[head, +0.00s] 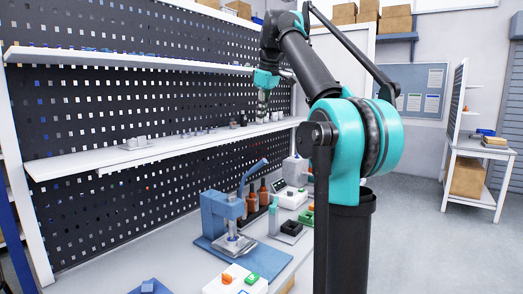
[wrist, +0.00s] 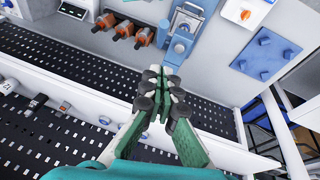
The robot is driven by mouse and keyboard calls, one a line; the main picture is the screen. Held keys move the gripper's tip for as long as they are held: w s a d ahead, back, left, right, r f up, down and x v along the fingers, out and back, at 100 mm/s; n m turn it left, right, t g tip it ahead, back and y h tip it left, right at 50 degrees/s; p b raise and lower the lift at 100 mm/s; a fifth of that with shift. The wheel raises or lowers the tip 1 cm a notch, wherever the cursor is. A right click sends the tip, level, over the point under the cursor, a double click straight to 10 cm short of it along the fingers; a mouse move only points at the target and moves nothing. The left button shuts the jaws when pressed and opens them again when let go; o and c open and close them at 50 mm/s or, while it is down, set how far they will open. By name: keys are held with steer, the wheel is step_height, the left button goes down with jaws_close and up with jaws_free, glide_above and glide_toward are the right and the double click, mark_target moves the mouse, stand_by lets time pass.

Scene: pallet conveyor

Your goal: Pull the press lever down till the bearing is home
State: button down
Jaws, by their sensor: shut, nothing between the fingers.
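The blue bench press (head: 218,214) stands on a blue base plate on the bench. My gripper (head: 262,102) is high in front of the shelves, above and apart from the press. In the wrist view the fingertips (wrist: 163,74) are together with nothing between them. The press (wrist: 182,45) shows just beyond them, and the fingers hide part of the view there.
A white button box (head: 236,280) and a blue studded block (wrist: 265,54) are on the near bench. A long white shelf (head: 180,146) with small parts runs along the perforated back wall, above the bench.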

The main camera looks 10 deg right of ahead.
glide_above(262, 161)
steer(key=a, duration=0.2)
step_height(262, 161, down, 9)
steer(key=d+f, duration=0.2)
steer(key=shift+f, duration=0.3)
steer(key=shift+s+d+f, duration=0.1)
steer(key=shift+d+f, duration=0.1)
steer(key=shift+f, duration=0.2)
